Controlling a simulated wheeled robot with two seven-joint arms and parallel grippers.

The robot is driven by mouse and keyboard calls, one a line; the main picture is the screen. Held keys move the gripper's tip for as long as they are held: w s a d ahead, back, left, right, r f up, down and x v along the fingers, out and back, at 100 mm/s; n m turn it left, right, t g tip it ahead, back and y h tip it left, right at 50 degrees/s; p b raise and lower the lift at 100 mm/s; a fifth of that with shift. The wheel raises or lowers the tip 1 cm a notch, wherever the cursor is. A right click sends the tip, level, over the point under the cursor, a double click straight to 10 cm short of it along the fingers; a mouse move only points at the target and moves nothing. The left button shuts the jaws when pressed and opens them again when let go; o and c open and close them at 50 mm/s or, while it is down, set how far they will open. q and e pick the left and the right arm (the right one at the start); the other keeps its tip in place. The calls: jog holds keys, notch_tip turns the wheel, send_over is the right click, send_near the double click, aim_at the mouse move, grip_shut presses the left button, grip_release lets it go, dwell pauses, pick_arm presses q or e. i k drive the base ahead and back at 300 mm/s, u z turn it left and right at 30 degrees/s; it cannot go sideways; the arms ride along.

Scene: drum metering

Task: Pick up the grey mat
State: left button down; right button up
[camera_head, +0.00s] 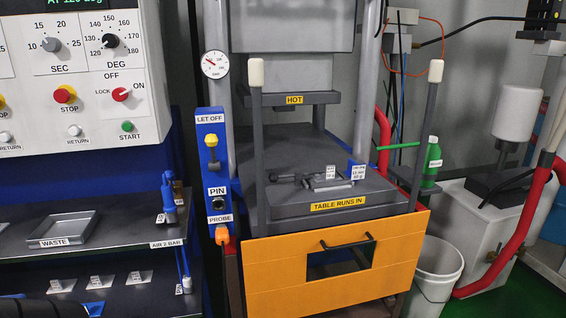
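I cannot make out a thing that is clearly a grey mat. A dark grey, rounded thing (28,309) with blue beside it is cut off by the bottom left edge; I cannot tell what it is. Several small labelled pieces lie on the dark lower shelf (155,298), too small to read. Neither of my grippers is in view.
A shallow grey waste tray (66,231) sits on the upper shelf (125,222). In the middle stands a press with a grey table (310,203) and an orange front guard (275,262). A white bucket (437,268) and red pipe (522,215) stand at right.

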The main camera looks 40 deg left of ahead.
aim_at(330, 175)
jog(key=u, duration=1.05)
jog(key=i, duration=1)
jog(key=u, duration=1.05)
